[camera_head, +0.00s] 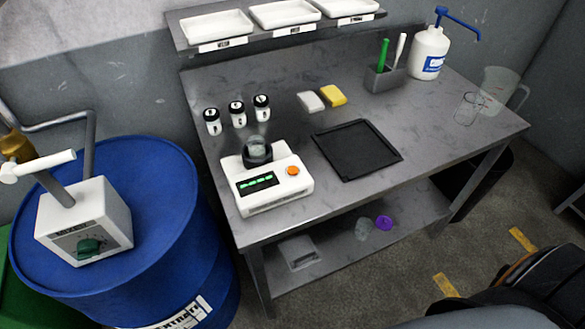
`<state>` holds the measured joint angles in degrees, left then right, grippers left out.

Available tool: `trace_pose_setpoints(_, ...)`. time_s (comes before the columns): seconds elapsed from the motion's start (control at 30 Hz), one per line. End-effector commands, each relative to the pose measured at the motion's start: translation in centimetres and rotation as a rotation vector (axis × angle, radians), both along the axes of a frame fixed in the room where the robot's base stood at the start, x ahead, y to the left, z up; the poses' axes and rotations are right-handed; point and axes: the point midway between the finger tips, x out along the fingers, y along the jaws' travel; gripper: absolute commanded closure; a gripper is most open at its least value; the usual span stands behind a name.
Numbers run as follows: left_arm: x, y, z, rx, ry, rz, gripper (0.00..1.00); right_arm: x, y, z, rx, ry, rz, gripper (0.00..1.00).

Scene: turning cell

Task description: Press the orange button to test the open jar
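The white test device (250,201) stands at the left front of the grey workbench, with a lit green display. The round orange button (292,171) is on its front panel, to the right of the display. A clear glass jar (257,145) sits in the black holder on top of the device. No lid shows on it, and its contents are hard to make out. Neither of my grippers can be seen, and nothing touches the button.
Three capped vials (238,114) stand behind the device, and a black tray (357,149) lies to its right. A blue drum (160,235) carrying a control box (84,222) is at the left. A purple lid (384,222) lies on the lower shelf. Dark machinery fills the bottom right.

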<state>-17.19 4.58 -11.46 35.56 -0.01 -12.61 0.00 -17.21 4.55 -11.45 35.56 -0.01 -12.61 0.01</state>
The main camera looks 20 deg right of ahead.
Motion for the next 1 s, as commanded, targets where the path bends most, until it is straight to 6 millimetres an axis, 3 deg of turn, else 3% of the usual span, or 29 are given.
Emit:
trace_pose_setpoints(0.03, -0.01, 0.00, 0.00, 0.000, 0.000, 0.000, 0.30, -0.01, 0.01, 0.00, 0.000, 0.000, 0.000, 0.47)
trace_pose_setpoints(0.3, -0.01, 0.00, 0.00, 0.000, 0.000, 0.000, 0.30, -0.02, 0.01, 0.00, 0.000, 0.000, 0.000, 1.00)
trace_pose_setpoints(1.0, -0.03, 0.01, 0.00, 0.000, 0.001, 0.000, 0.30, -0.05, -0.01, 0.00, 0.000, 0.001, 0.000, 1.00)
